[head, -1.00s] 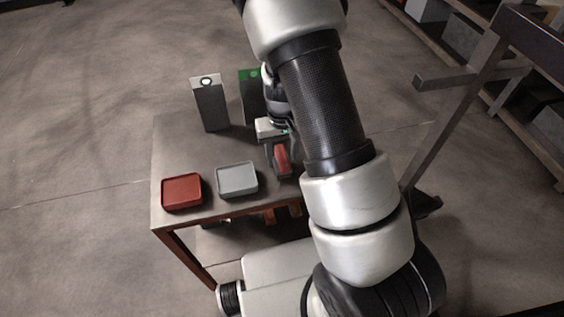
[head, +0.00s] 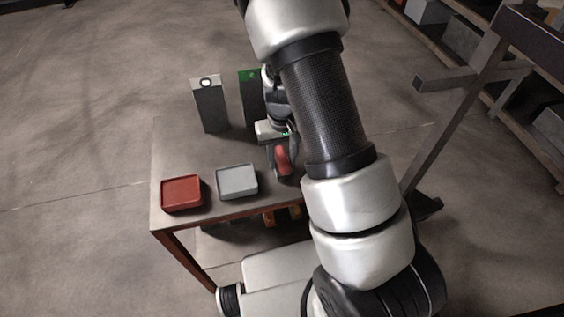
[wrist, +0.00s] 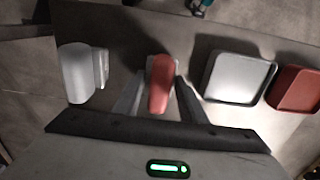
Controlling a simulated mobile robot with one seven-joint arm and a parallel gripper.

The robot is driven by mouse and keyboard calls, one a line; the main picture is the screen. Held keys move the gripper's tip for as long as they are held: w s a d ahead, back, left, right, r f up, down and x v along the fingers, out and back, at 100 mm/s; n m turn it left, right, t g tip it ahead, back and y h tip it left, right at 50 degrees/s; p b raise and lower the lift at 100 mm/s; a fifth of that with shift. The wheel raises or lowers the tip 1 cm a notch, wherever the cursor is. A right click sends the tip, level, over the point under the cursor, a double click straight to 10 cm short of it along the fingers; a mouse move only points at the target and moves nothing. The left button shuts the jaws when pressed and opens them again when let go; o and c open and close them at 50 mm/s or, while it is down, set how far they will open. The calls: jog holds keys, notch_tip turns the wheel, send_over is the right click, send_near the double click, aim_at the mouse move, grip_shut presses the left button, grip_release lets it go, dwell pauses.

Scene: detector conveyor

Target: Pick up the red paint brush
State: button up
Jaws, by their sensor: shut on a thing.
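The red paint brush (wrist: 160,88) shows between the two fingers of my gripper (wrist: 160,80) in the wrist view. In the head view, my gripper (head: 282,168) is over the table's right part, with the red paint brush (head: 282,158) at its fingers. My gripper is shut on the brush. My forearm hides the area to its right in the head view. I cannot tell whether the brush still touches the table.
A grey tray (head: 238,181) and a red tray (head: 181,193) lie on the table (head: 165,150). A pale grey object (wrist: 76,74) lies left of the brush in the wrist view. A grey box (head: 210,106) and a green-topped box (head: 250,100) stand behind.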

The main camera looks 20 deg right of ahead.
jog(key=shift+r, duration=0.1)
jog(key=shift+r+p, duration=0.35)
jog(key=shift+p, duration=0.15)
notch_tip(320, 180, up, 10)
jog(key=shift+f, duration=0.15)
jog(key=o, duration=0.5)
jog(key=c, duration=0.3)
